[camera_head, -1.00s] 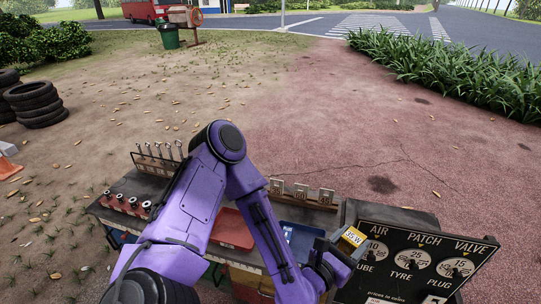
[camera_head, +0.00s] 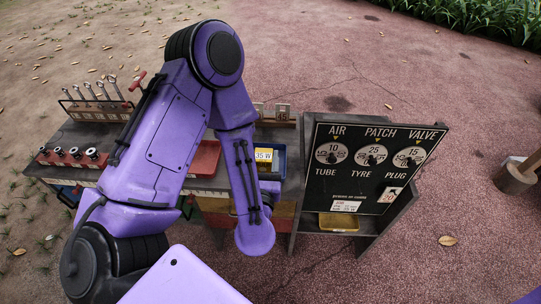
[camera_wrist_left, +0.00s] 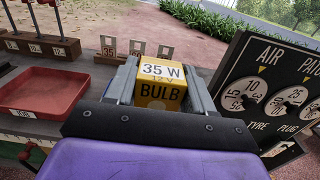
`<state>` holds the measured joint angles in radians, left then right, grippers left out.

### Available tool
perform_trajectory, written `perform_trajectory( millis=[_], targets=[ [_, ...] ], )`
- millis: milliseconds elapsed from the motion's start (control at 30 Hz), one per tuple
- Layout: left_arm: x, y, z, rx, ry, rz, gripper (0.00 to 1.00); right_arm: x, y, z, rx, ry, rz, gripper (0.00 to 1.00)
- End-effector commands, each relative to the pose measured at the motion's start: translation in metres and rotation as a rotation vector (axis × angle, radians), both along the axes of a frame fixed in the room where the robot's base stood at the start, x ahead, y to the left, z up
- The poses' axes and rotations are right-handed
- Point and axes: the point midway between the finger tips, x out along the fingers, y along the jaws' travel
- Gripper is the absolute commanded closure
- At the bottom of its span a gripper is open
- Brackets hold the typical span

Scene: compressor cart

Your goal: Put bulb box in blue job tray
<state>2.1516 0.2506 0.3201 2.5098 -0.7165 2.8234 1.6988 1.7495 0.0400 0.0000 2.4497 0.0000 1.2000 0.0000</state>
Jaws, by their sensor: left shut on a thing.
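The bulb box (camera_head: 264,157) is yellow with a white "35 W" label and shows at the blue job tray (camera_head: 281,160). In the left wrist view, the bulb box (camera_wrist_left: 160,86) sits upright between the fingers of my left gripper (camera_wrist_left: 160,96), which is shut on it. In the head view, my purple left arm hides most of that gripper and part of the tray. I cannot tell whether the box touches the tray floor. My right gripper is not in view.
A red tray (camera_head: 205,158) lies left of the blue one. Number cards (camera_wrist_left: 137,48) stand behind. A black dial board (camera_head: 368,165) rises close on the right, with a yellow tray (camera_head: 338,222) below it. Tools stand in a rack (camera_head: 95,110) at the left.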

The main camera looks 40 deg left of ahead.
Motion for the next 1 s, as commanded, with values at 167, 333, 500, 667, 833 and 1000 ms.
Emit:
perform_trajectory(
  millis=[167, 333, 500, 667, 833, 1000],
  targets=[
    [0.02, 0.009, -0.019, -0.008, -0.002, 0.009, 0.77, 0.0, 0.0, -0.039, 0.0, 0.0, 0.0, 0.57],
    [0.045, 0.016, -0.038, -0.005, -0.005, 0.004, 0.77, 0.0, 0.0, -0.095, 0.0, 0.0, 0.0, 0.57],
    [0.064, 0.022, -0.052, 0.002, 0.004, 0.001, 0.77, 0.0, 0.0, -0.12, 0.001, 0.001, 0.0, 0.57],
    [0.081, 0.027, -0.07, 0.003, 0.003, -0.001, 0.77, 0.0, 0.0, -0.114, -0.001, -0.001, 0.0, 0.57],
    [0.089, 0.03, -0.097, 0.004, 0.007, -0.003, 0.77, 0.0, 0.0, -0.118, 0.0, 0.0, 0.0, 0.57],
    [0.089, 0.03, -0.11, 0.002, 0.002, -0.003, 0.77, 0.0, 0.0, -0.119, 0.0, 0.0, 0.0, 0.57]
  ],
)
